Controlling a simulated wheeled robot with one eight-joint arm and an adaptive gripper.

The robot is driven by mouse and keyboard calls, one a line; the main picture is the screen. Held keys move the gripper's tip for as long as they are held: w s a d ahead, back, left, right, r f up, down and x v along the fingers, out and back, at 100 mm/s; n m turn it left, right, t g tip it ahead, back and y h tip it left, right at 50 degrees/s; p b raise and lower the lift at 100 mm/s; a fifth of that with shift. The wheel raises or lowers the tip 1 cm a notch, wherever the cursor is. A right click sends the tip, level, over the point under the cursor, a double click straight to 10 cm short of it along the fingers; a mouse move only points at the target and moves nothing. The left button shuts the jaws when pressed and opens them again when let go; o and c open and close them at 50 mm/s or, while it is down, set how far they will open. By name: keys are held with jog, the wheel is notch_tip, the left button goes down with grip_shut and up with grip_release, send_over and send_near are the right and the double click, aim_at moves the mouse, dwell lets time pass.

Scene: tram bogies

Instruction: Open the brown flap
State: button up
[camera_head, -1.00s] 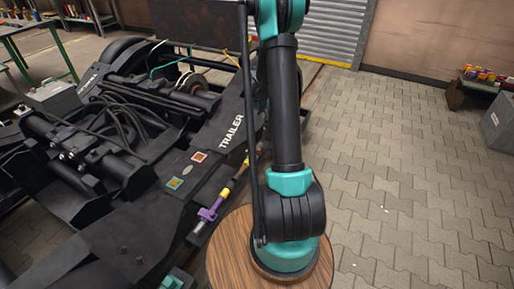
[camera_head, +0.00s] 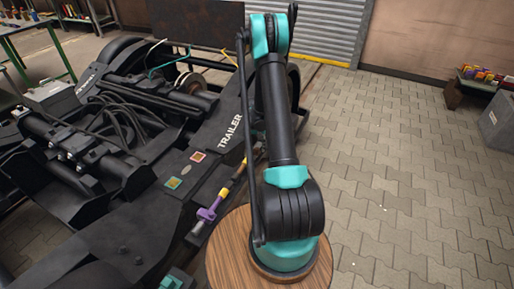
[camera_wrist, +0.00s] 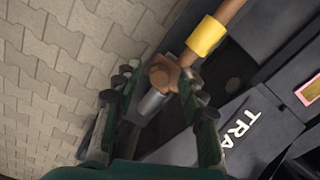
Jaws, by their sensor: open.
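In the wrist view, a small brown piece (camera_wrist: 164,73) with a silver cylinder (camera_wrist: 150,104) below it sits on the end of a brown rod with a yellow band (camera_wrist: 206,36). It may be the brown flap; its exact shape is hard to tell. My gripper (camera_wrist: 157,84) is open, with its two dark green fingers on either side of the brown piece and cylinder. I cannot tell whether they touch. In the head view my arm hides this spot and my gripper. The yellow and purple rod (camera_head: 222,194) shows on the side of the black bogie.
The black bogie frame (camera_head: 112,222) with "TRAILER" lettering fills the left. A dark brown panel (camera_head: 195,33) stands behind it. A green-framed table (camera_head: 35,25) is at far left, a grey box (camera_head: 497,125) at far right. The paved floor (camera_head: 400,190) on the right is clear.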

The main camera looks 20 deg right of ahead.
grip_shut()
dwell(0.3)
